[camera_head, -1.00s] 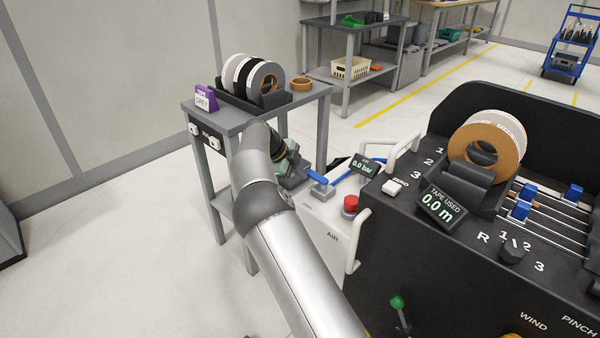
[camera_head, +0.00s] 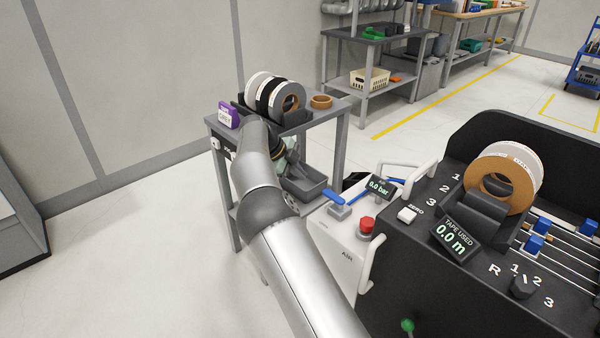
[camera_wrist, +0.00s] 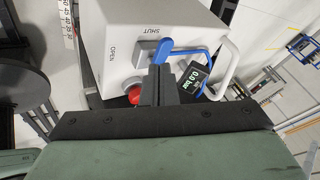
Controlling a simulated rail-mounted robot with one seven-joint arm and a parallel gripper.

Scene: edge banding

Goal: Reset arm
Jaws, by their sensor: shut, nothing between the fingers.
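My gripper shows in the wrist view (camera_wrist: 158,88), its two dark fingers together with nothing between them. In that view the fingers overlap the white air box (camera_wrist: 120,45) with its blue lever (camera_wrist: 178,50), red button (camera_wrist: 134,95) and gauge reading 0.0 bar (camera_wrist: 193,82); I cannot tell any contact. The lever is near the SHUT label. In the head view my arm (camera_head: 270,205) reaches forward toward the small table, and its wrist hides most of the gripper. The air box (camera_head: 335,245) stands right of my arm there.
The grey table (camera_head: 330,112) holds a rack of tape rolls (camera_head: 272,97), a purple label card (camera_head: 229,115) and a loose brown roll (camera_head: 321,101). The black machine (camera_head: 470,290) with a tape roll (camera_head: 500,180) stands at right. Open floor (camera_head: 120,250) lies left.

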